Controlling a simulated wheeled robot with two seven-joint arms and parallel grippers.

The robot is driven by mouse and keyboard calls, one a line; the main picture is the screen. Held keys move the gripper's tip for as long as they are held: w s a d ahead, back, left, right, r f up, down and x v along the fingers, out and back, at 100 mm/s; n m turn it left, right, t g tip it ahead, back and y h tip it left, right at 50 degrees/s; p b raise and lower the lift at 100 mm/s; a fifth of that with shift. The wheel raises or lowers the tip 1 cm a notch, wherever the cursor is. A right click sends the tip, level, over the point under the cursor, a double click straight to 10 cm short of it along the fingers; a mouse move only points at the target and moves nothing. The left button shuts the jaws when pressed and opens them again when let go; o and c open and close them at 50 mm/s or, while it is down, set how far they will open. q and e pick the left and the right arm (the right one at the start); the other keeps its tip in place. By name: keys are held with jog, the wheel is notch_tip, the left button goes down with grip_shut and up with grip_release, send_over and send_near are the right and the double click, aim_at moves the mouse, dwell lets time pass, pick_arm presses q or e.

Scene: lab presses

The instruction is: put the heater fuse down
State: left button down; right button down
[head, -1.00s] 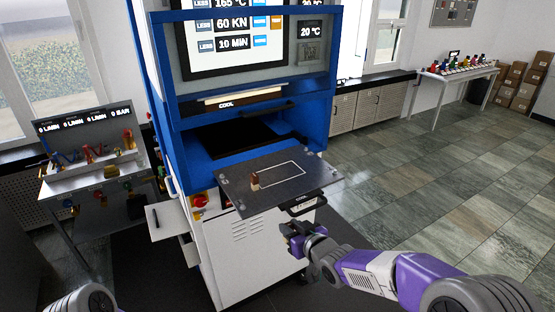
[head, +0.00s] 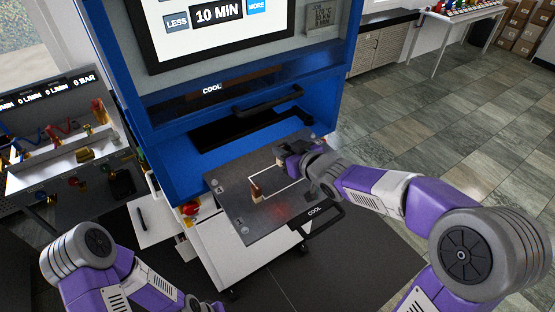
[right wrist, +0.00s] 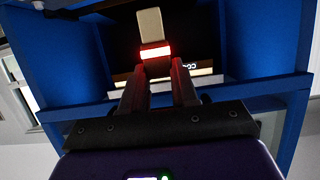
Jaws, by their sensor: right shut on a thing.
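My right gripper (head: 284,155) is over the far right part of the dark press plate (head: 238,222). In the right wrist view its two fingers (right wrist: 160,78) are shut on a pale block with a glowing red band, which I take to be the heater fuse (right wrist: 150,32). The fuse stands out beyond the fingertips. In the head view the gripper mostly hides it, so I cannot tell whether it touches the plate.
The blue press (head: 170,150) rises behind the plate, with its dark opening and a black handle (head: 268,103) above. A plate handle (head: 322,218) sticks out at the front. A bench with valves and gauges (head: 70,150) stands at left. Open tiled floor lies to the right.

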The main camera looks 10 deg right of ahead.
pick_arm(q)
jog(key=shift+s+f+b, duration=0.2)
jog(key=shift+s+b, duration=0.1)
pick_arm(e)
jog(key=shift+s+f, duration=0.2)
jog(key=shift+f, duration=2.15)
jog(key=shift+s+f, duration=0.2)
jog(key=shift+f, duration=2.15)
jog(key=shift+f, duration=0.15)
jog(key=c, duration=0.8)
grip_release()
jog(key=shift+c, duration=0.2)
pick_arm(q)
jog(key=shift+f, duration=0.2)
